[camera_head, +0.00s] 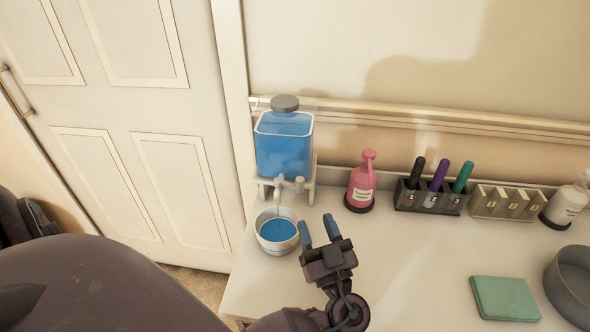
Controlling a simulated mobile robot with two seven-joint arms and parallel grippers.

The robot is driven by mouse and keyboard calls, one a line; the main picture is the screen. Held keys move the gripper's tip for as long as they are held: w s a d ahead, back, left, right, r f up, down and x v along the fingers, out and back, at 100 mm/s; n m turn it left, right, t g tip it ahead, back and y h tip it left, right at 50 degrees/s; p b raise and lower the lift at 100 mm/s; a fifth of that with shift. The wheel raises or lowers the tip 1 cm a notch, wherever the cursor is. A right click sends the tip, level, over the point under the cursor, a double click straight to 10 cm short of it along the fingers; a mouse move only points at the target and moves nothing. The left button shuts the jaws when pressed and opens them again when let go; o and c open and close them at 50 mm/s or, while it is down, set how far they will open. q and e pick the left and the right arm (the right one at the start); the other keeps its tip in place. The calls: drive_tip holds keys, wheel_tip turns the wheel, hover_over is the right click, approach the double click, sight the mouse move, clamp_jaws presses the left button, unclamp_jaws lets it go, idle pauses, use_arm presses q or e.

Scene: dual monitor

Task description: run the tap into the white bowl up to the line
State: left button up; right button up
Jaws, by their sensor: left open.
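The white bowl (270,248) stands on the table under the tap (281,184) of a dispenser (284,150) filled with blue liquid. A thin blue stream seems to run from the tap into the bowl, and blue liquid (277,230) covers much of the bowl's inside. I cannot make out a fill line. My left gripper (318,231) is open, its two blue-tipped fingers apart and empty. It is just right of the bowl and below the tap in the picture, apart from the tap. My right gripper is not in view.
A pink pump bottle (361,184) stands right of the dispenser. Further right are a dark marker holder (427,198), a beige slotted rack (503,203) and a white bottle (566,204). A green pad (505,298) and grey round container (571,285) lie nearer. The table's middle is clear.

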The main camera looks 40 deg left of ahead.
sight(302, 184)
use_arm(q)
drive_tip(key=p+x, duration=0.1)
drive_tip(key=x, duration=0.8)
drive_tip(key=shift+w+a+r+p, duration=0.1)
drive_tip(key=shift+a+r+p, duration=0.05)
drive_tip(key=shift+r+p, duration=0.2)
drive_tip(key=shift+w+a+r, duration=0.1)
drive_tip(key=shift+w+a, duration=0.2)
drive_tip(key=shift+a, duration=0.2)
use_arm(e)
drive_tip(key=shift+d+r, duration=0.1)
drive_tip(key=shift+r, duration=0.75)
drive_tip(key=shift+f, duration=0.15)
